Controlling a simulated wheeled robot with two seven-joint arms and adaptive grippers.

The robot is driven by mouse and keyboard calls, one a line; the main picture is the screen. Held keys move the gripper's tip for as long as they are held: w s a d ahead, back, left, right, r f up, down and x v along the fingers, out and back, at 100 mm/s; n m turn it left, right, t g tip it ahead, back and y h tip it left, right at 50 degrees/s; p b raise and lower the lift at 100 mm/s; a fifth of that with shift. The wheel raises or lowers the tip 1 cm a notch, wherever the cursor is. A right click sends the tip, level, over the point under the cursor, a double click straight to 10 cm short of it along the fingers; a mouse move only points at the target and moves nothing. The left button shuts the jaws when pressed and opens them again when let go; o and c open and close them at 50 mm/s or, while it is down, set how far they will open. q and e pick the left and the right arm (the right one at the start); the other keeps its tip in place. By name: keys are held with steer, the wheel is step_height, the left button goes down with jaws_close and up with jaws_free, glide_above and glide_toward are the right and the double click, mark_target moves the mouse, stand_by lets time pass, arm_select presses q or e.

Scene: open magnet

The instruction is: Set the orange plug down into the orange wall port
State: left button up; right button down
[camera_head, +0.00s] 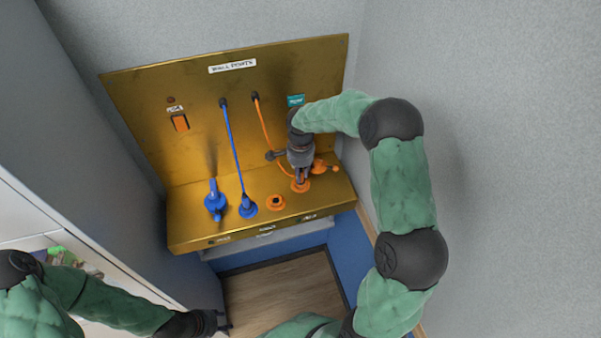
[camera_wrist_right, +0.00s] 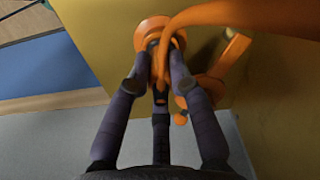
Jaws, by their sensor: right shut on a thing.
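My right gripper (camera_head: 301,178) points down at the brass shelf and is shut on the orange plug (camera_wrist_right: 157,58), which its fingers largely hide. The plug is over a round orange port (camera_head: 300,187), whose wide flange shows behind the fingertips in the right wrist view (camera_wrist_right: 146,36). I cannot tell whether the plug is seated or just above it. An orange cable (camera_head: 267,128) runs from the back panel to the plug. A second round orange fitting (camera_head: 276,203) with a dark centre sits to the left. My left gripper (camera_head: 224,321) is low in the head view, away from the panel; its opening is unclear.
A blue plug with cable (camera_head: 247,208) and a blue valve (camera_head: 215,201) stand left on the shelf. An orange valve handle (camera_head: 322,167) is close right of my right gripper. The brass back panel (camera_head: 190,85) rises behind, and a grey wall (camera_head: 500,150) stands right.

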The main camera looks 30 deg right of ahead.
steer(key=c, duration=1)
jaws_free()
steer(key=shift+c, duration=0.2)
step_height(320, 180, up, 12)
steer(key=shift+r, duration=0.1)
